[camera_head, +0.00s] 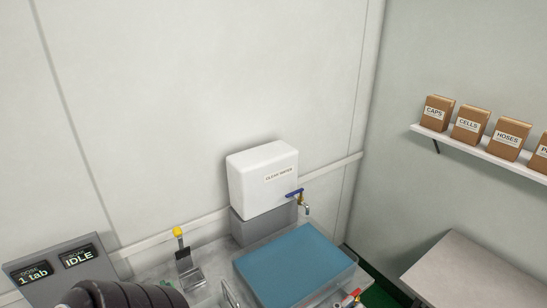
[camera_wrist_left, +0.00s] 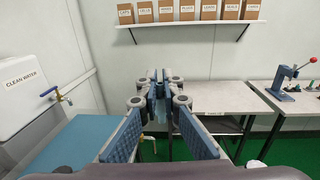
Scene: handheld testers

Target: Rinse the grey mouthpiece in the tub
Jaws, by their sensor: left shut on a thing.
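The tub (camera_head: 338,284) stands on the bench in the head view, filled with blue water (camera_head: 292,265). The blue water also shows at the left in the left wrist view (camera_wrist_left: 72,143). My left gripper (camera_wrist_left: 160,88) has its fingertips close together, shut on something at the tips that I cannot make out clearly. It points past the tub's right side. I cannot identify the grey mouthpiece in either view; the fingers may hide it. The head view shows only a dark part of my left arm at the lower left. My right gripper is not in view.
A white clean-water tank (camera_head: 262,178) with a blue-handled tap (camera_head: 295,194) stands behind the tub. A yellow-topped dispenser (camera_head: 185,258) and a dose display (camera_head: 57,270) are to the left. A side table (camera_head: 485,270) and a shelf of boxes (camera_head: 480,150) are right.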

